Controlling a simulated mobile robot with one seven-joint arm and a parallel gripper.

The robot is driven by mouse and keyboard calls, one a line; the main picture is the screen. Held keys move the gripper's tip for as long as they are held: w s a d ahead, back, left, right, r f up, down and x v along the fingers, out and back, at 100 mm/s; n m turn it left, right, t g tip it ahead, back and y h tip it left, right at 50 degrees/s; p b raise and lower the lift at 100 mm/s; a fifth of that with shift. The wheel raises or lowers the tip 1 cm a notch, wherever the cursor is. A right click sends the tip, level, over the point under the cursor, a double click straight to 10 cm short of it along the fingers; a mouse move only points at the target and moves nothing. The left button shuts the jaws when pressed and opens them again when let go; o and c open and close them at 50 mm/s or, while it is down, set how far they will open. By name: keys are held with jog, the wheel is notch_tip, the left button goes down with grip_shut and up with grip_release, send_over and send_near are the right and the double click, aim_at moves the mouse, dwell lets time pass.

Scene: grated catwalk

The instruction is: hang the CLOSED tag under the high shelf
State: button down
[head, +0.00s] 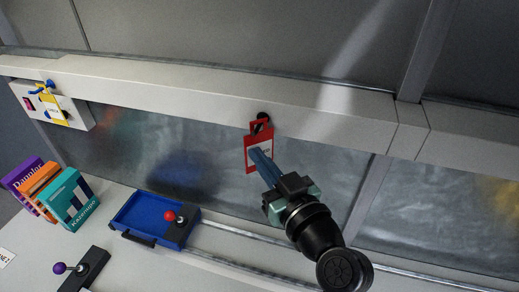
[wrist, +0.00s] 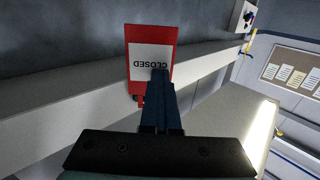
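The CLOSED tag (head: 251,160) is a red plate with a white panel and a looped top, hanging upright in front of the high shelf (head: 180,92). Its loop is at a small dark round hook (head: 263,116) on the shelf; I cannot tell whether the loop is around the hook or only in front of it. In the wrist view the tag (wrist: 150,36) appears upside down, its lettering readable. My gripper (head: 256,154) reaches up from the lower right, its narrow blue fingers together at the tag's face. The fingers (wrist: 160,78) hide part of the tag and its loop.
Below is a counter with books (head: 45,190), a blue tray (head: 140,217), a red-knobbed lever (head: 180,221) and a purple-knobbed lever (head: 84,268). A metal rail (head: 250,240) runs along it. A pale box (head: 76,114) with a yellow tag is at far left.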

jog(key=shift+s, duration=0.1)
dwell(0.3)
jog(key=shift+s+a+r, duration=0.3)
jog(key=shift+s+r, duration=0.2)
jog(key=shift+s, duration=0.35)
jog(key=shift+s, duration=0.1)
jog(key=shift+s+a, duration=0.2)
jog(key=shift+s, duration=0.45)
jog(key=shift+s+a, duration=0.25)
jog(key=shift+s, duration=0.45)
jog(key=shift+s+a, duration=0.2)
jog(key=shift+s, duration=0.45)
jog(key=c, duration=1.6)
grip_release()
jog(key=c, duration=0.8)
grip_release()
jog(key=shift+s, duration=0.1)
